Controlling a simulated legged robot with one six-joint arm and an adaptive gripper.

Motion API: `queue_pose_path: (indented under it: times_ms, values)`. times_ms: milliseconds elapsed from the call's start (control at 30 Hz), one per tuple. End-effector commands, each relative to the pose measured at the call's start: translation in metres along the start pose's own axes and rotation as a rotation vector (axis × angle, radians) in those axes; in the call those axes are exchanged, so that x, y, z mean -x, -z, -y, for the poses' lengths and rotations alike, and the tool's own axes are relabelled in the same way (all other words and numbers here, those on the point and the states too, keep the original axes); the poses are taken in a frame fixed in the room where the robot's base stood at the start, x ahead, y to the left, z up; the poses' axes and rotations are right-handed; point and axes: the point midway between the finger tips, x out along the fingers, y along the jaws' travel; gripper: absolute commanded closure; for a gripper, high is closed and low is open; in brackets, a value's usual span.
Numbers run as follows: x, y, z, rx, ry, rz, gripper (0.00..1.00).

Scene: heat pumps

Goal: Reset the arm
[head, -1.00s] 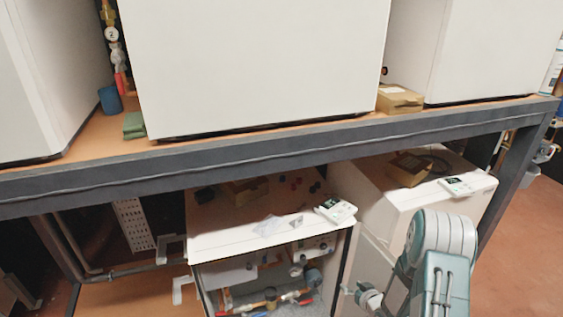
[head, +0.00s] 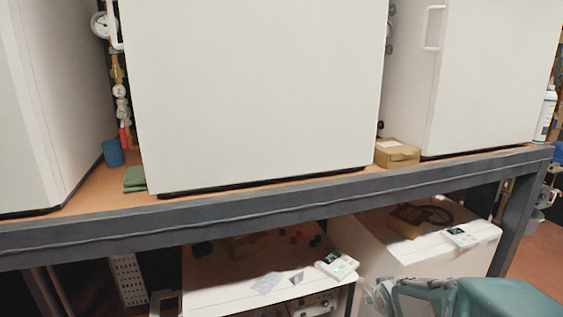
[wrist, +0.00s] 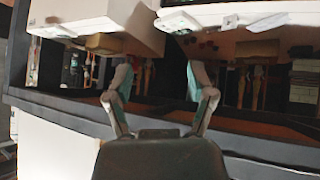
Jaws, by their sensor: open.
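My arm shows at the lower right of the head view, low in front of the lower cabinets. In the wrist view my gripper (wrist: 162,90) is open, its two fingers spread apart with nothing between them. The wrist view appears upside down, with the white lower cabinets along its top edge. The fingers show against the dark frame and the space around the lower cabinets, and I cannot tell how far they are from them.
A dark metal frame (head: 300,193) crosses the head view and bears large white cabinets (head: 250,90). Below it stand a lower cabinet (head: 230,290) and another at right (head: 410,258). A cardboard box (head: 397,153), a blue cup (head: 113,153) and a spray bottle (head: 546,115) stand above.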

Motion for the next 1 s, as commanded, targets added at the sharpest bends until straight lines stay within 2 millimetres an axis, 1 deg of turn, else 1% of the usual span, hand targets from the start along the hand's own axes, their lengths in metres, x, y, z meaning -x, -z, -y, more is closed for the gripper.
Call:
queue_pose_path:
  times_ms: [33, 133, 267, 400, 467, 500, 600, 700, 800, 900, 1000]
  values:
    - [0.02, 0.001, 0.002, -0.007, -0.005, 0.007, 0.29]
    - [0.053, -0.005, 0.006, -0.02, -0.008, 0.038, 0.29]
    - [0.095, -0.017, 0.013, -0.041, -0.001, 0.082, 0.29]
    - [0.138, -0.036, 0.023, -0.058, 0.021, 0.129, 0.29]
    - [0.156, -0.046, 0.028, -0.064, 0.035, 0.148, 0.29]
    - [0.168, -0.053, 0.031, -0.068, 0.045, 0.161, 0.29]
    - [0.194, -0.071, 0.04, -0.073, 0.075, 0.193, 0.29]
    - [0.214, -0.087, 0.047, -0.075, 0.102, 0.22, 0.29]
    - [0.225, -0.098, 0.051, -0.076, 0.121, 0.239, 0.29]
    - [0.229, -0.102, 0.053, -0.075, 0.129, 0.249, 0.29]
    - [0.229, -0.103, 0.053, -0.075, 0.129, 0.251, 0.29]
